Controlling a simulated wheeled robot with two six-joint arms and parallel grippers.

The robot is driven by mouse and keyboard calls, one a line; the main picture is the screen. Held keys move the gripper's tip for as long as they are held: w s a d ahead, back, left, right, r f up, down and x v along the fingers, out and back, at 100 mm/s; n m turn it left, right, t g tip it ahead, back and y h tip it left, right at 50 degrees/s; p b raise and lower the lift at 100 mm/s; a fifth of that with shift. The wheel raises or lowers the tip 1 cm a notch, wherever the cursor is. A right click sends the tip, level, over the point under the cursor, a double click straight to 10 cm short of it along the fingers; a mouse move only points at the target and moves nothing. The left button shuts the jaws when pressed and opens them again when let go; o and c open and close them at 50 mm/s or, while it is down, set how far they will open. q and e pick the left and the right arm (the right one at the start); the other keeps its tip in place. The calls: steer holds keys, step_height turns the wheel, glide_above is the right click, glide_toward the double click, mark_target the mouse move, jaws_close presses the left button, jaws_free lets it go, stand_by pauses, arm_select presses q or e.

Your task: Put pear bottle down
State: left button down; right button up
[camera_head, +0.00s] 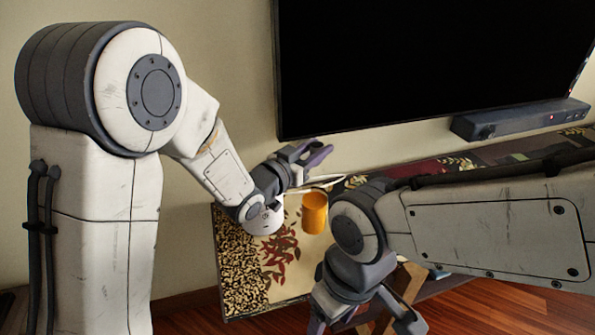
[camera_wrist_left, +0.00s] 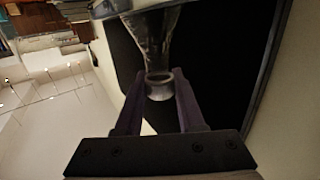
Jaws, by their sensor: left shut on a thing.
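The pear bottle (camera_wrist_left: 155,40) is clear, greyish glass and shows in the left wrist view, with its narrow neck and ringed mouth between the finger ends. My left gripper (camera_wrist_left: 157,95) is shut on the bottle at its neck. In the head view my left gripper (camera_head: 312,157) is above the patterned table runner, near the wall under the screen. I cannot make out the bottle there. My right gripper (camera_head: 366,318) is at the bottom of the head view, its fingers spread apart and empty, partly cut off by the frame.
An orange cup (camera_head: 314,212) stands on the patterned runner (camera_head: 243,262), below my left gripper. A pale curved object (camera_head: 328,181) lies behind it. A large black screen (camera_head: 420,65) and a dark soundbar (camera_head: 520,119) are at the back. My right arm hides much of the table.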

arm_select(q)
steer(key=w+a+f, duration=0.4)
steer(key=f, duration=0.3)
steer(key=shift+w+a, duration=0.15)
steer(key=shift+w, duration=0.2)
steer(key=shift+f, duration=0.15)
steer(key=shift+f, duration=0.15)
steer(key=c, duration=0.5)
jaws_free()
steer(key=shift+f, duration=0.1)
